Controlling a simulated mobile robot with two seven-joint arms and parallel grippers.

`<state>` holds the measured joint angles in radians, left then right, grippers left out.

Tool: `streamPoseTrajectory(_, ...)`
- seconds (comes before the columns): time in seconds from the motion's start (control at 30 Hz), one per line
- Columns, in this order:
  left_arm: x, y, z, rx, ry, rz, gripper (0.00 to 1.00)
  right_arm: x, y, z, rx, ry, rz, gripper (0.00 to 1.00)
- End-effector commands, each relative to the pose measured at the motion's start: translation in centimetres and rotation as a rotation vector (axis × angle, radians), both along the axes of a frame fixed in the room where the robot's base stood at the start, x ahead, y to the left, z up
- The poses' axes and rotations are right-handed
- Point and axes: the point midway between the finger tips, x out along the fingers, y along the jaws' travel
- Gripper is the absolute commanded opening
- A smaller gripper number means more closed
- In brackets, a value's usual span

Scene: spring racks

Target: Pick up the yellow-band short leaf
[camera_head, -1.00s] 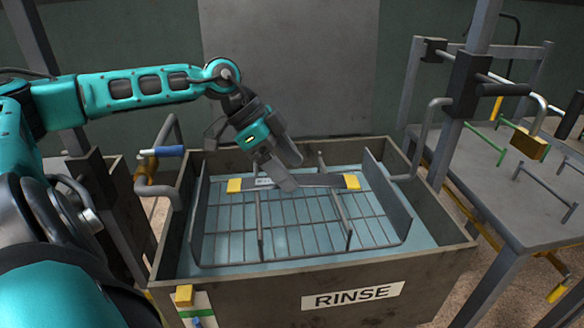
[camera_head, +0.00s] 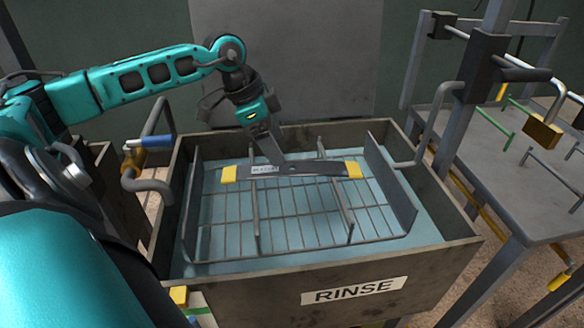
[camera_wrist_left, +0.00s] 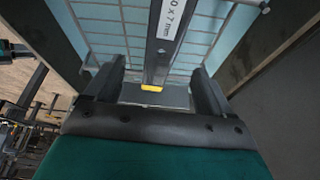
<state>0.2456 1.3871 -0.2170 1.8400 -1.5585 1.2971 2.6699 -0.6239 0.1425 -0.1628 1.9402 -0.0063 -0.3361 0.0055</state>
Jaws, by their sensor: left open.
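The leaf (camera_head: 315,168) is a dark grey, slightly bowed bar with yellow bands at both ends and a white label near its left end. It lies across a wire rack (camera_head: 203,215) in the rinse tank. My left gripper (camera_head: 277,162) is open and points down at the leaf, just right of the label. In the left wrist view the leaf (camera_wrist_left: 156,62) runs between the two spread fingers (camera_wrist_left: 158,74), with one yellow end towards the palm. Whether the fingers touch it cannot be told. My right gripper is not in view.
The rinse tank (camera_head: 440,262) has raised walls, and the rack has upright plates and dividers close to the leaf. A curved pipe handle (camera_head: 150,185) stands at the left. A grey table (camera_head: 520,190) with a padlock (camera_head: 541,133) and rods is at the right.

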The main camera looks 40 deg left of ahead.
Motion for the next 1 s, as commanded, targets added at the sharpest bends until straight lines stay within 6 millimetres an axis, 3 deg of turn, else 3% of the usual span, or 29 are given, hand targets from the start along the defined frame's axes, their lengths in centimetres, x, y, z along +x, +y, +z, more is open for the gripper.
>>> streamPoseTrajectory(0.27,0.6,-0.6,-1.8,-0.002,-0.001,0.0,0.83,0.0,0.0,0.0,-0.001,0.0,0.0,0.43)
streamPoseTrajectory(0.6,2.2,-1.7,-5.7,-0.001,0.0,0.0,0.83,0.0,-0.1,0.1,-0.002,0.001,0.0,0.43)
streamPoseTrajectory(0.9,2.3,-1.8,-6.2,0.001,-0.001,-0.001,0.83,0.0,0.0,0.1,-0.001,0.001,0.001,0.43)
streamPoseTrajectory(1.0,2.3,-1.8,-6.2,0.001,-0.001,-0.001,0.74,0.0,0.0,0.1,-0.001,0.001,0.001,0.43)
